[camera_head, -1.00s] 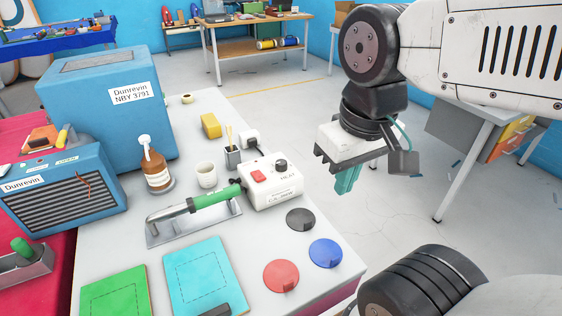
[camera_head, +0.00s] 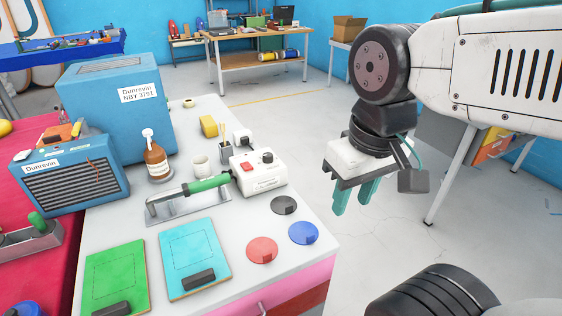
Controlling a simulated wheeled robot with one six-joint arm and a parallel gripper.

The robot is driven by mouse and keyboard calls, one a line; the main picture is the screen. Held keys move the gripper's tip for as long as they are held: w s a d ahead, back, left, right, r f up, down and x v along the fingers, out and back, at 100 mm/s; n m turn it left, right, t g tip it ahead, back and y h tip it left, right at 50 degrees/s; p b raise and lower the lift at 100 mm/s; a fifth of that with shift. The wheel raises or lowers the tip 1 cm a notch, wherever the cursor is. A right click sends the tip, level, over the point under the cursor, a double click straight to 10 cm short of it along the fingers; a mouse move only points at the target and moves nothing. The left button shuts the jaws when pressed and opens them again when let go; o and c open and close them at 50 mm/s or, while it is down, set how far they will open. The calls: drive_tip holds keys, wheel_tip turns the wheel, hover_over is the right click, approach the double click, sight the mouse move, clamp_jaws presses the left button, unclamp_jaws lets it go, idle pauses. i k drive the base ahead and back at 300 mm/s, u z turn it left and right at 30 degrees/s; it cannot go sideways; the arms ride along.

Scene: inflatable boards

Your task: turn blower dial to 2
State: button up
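The blower control box (camera_head: 258,174) is a small white box on the grey-white table, with a red switch (camera_head: 246,167) and a black dial (camera_head: 267,158) on top. The dial's marks are too small to read.
Black (camera_head: 284,205), blue (camera_head: 303,232) and red (camera_head: 262,249) discs lie in front of the box. A cup (camera_head: 200,166), a brush holder (camera_head: 224,156) and a pump bottle (camera_head: 156,158) stand behind the tool. Green and cyan boards lie at the front.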

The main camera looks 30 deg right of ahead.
sight(268, 157)
drive_tip(key=u, duration=0.8)
drive_tip(key=k, duration=0.65)
drive_tip(key=z, duration=0.75)
drive_tip(key=i, duration=1)
